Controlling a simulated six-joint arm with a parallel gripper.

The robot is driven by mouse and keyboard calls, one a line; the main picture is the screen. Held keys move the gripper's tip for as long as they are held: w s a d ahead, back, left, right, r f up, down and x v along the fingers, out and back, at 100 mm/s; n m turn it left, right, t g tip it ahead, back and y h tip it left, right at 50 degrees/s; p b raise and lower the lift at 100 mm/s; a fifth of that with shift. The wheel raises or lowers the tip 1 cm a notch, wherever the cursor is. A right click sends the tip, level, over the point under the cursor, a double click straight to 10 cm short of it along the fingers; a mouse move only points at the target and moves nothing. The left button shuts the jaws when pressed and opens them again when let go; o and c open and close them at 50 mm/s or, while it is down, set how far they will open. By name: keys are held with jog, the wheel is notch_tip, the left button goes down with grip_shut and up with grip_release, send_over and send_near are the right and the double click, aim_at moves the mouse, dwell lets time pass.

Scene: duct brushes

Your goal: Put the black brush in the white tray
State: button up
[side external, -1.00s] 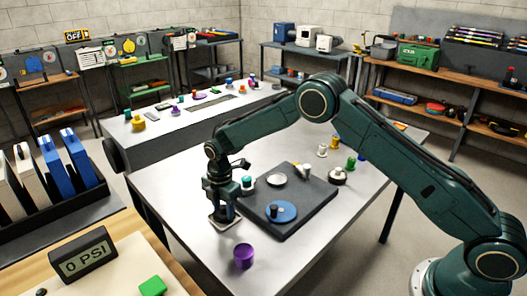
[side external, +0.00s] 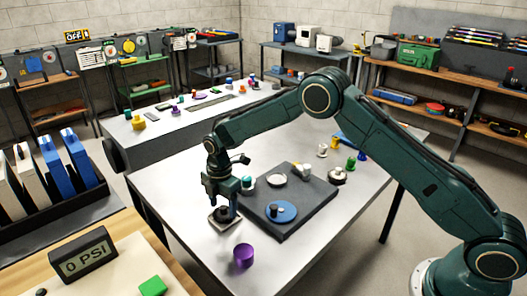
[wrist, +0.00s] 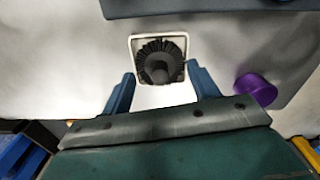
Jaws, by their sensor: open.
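The black brush (wrist: 160,62) stands inside the square white tray (wrist: 132,50) in the wrist view, its round bristles within the rim and its handle towards the camera. In the side view the brush (side external: 227,213) shows dark in the tray (side external: 217,226), at the left part of the grey table. My gripper (side external: 221,198) is just above the brush in the side view. In the wrist view its blue fingers are spread wide on either side, and my gripper (wrist: 161,74) is open and empty.
A purple cup (side external: 243,256) stands to the tray's lower right. A dark mat (side external: 292,218) right of the tray bears a blue disc (side external: 288,215), a white disc (side external: 276,180) and small pieces. Several small coloured items stand beyond the mat. Bare table lies left of the tray.

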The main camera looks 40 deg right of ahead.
notch_tip(320, 180, up, 10)
jog(key=shift+r, duration=0.2)
dwell(0.7)
jog(key=shift+s, duration=0.1)
notch_tip(320, 180, up, 11)
jog(key=m+t, duration=0.1)
jog(key=m, duration=0.4)
send_over(225, 207)
jog(key=s+d, duration=0.3)
jog(key=s, duration=0.3)
jog(key=s+d+r+m+t, duration=0.2)
jog(key=s+d+r+m, duration=0.25)
jog(key=s+r, duration=0.5)
jog(key=s+d+f+m+t, duration=0.1)
jog(key=s+m, duration=0.4)
jog(key=s, duration=0.6)
jog(key=s+d+f+m+t, duration=0.1)
jog(key=s+m, duration=0.4)
jog(key=s, duration=0.7)
jog(key=shift+s+d+f, duration=0.15)
jog(key=shift+d+f, duration=0.25)
jog(key=shift+d, duration=0.4)
